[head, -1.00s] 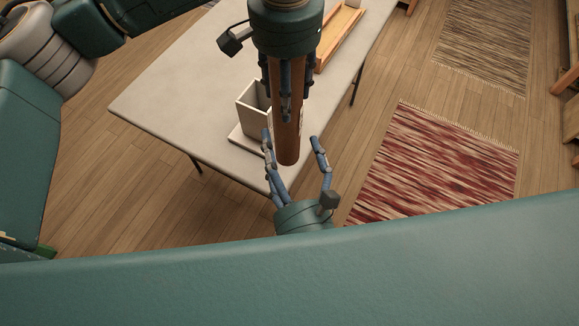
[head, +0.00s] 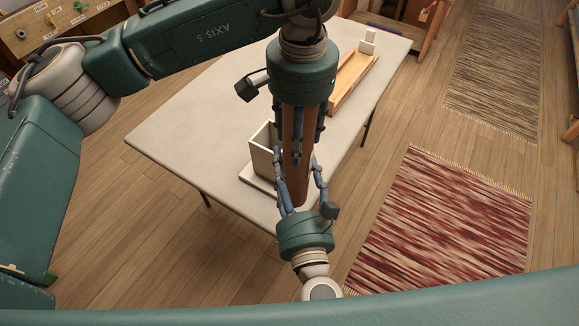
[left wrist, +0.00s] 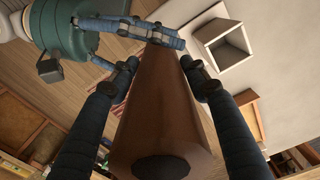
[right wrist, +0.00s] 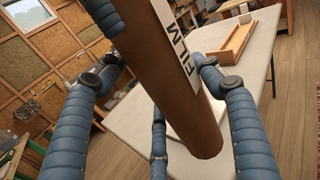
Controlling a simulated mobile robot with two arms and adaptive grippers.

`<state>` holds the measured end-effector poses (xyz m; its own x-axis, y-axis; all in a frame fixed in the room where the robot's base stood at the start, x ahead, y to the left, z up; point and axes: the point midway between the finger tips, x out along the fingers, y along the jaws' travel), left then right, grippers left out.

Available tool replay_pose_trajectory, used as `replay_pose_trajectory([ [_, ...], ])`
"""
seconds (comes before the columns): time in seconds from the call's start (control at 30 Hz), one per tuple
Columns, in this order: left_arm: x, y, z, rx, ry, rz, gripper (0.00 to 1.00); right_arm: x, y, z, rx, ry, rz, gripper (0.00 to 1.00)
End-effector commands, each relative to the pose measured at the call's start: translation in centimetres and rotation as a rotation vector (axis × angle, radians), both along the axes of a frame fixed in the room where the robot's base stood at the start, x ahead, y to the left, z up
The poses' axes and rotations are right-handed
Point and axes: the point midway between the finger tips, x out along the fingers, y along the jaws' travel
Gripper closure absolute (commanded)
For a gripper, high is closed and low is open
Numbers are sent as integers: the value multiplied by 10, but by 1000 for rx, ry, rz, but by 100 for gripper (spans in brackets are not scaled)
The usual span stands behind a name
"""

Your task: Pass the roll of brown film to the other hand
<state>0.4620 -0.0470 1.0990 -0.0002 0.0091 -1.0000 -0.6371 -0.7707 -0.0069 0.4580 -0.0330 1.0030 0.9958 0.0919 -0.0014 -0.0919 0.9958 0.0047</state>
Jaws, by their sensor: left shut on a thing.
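The roll of brown film (head: 298,178) is a long brown tube that hangs almost upright above the front of the table. My left gripper (head: 302,136) is shut on its upper part, from above. Its fingers also flank the tube in the left wrist view (left wrist: 160,72). My right gripper (head: 301,168) comes from below, open, with its fingers around the lower part of the roll. In the right wrist view the roll (right wrist: 165,75), with a white lettered label, passes between those fingers; they seem apart from it. Exact contact is hard to tell.
The pale table (head: 200,130) carries a white open box (head: 262,152) just behind the roll and a wooden tray (head: 354,82) further back. A red striped rug (head: 440,225) and a beige rug (head: 495,70) lie on the floor at right. A workbench (head: 55,25) stands at back left.

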Motion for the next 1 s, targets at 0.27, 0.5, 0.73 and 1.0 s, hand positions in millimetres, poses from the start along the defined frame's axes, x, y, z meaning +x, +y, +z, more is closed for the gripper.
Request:
replay_pose_trajectory([
  [0.27, -2, -5, 1, -13, 2, -7, 32, -1, 5, 2, 1, -3, 11, 72],
  [0.5, -1, -4, 3, -11, 1, -5, 32, -1, 4, 2, 1, -3, 9, 72],
  [0.73, 0, -4, 35, -12, -3, -4, 32, 0, 3, 2, 1, -3, 8, 72],
  [1.0, -1, -5, 92, -11, -1, -6, 32, 0, 3, 2, 1, -3, 8, 72],
])
